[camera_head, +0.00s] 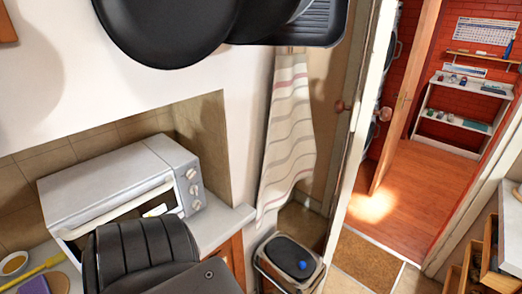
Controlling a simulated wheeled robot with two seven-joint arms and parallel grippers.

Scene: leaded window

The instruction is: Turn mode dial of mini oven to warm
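The mini oven (105,180) is a white and grey box on the counter in the left part of the head view, set in a tiled recess. Its control panel (188,187) is at the right end of its front, with several round light knobs in a column. The mode dial is one of these knobs, but I cannot tell which, and their markings are too small to read. The oven door has a light handle and a small white and yellow label (155,211). A dark ribbed body hides the lower front of the oven. Neither of my grippers shows.
Dark pans (165,30) hang at the top. A striped towel (288,135) hangs right of the counter, above a bin (290,265). A bowl (14,263) and a yellow utensil (38,270) lie left of the oven. An open doorway leads to a red-walled room with clear floor.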

